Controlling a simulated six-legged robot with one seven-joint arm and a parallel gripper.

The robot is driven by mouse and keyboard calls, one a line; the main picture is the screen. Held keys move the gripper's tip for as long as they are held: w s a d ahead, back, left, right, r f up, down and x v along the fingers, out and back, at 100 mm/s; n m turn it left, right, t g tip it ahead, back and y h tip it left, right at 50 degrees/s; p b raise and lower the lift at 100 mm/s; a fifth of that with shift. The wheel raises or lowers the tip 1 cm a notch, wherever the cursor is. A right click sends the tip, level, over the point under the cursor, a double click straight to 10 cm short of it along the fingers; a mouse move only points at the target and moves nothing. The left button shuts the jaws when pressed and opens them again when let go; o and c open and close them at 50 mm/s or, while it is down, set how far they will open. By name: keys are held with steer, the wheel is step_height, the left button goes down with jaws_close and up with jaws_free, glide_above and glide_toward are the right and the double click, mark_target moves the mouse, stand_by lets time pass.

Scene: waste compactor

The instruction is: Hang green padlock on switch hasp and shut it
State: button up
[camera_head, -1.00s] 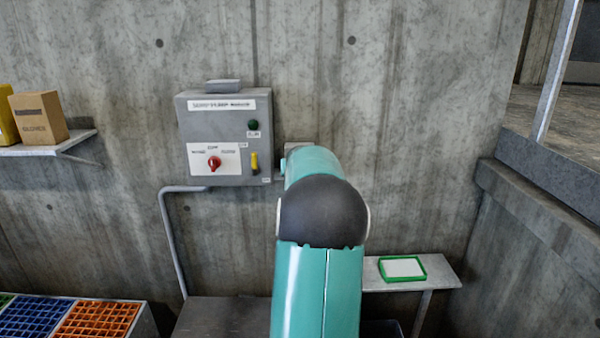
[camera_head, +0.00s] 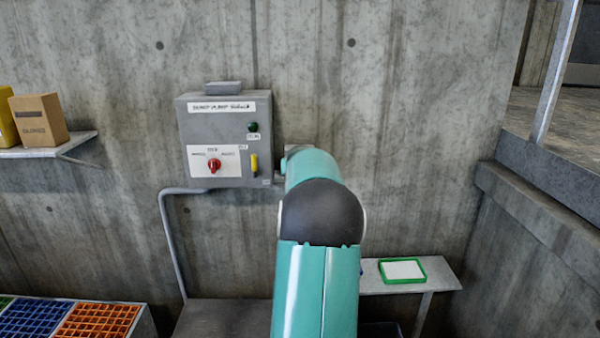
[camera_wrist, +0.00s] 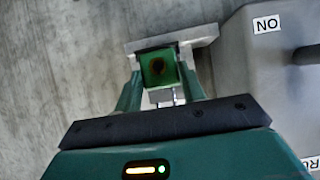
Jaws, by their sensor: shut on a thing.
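In the wrist view, my gripper (camera_wrist: 160,80) is shut on the green padlock (camera_wrist: 158,62), with one teal finger on each side. The padlock shows a green face with a dark round spot. Its shackle cannot be made out clearly. A flat grey metal bracket (camera_wrist: 200,36) lies right behind and beside the padlock; I cannot tell whether they touch or whether this is the hasp. My arm hides the gripper and padlock there.
The box side fills the right of the wrist view, with a label (camera_wrist: 267,24). A shelf with a carton (camera_head: 39,119) is at left, above coloured crates (camera_head: 95,320). A green-rimmed tray (camera_head: 402,281) sits on a low ledge (camera_head: 440,280) at right. A conduit (camera_head: 168,235) runs down the wall.

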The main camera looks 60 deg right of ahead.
steer(key=shift+w+d, duration=0.5)
steer(key=shift+d, duration=0.4)
steer(key=shift+f, duration=0.2)
stand_by(0.7)
steer(key=o, duration=1)
steer(key=shift+c, duration=0.2)
steer(key=shift+c, duration=0.4)
steer(key=v, duration=0.7)
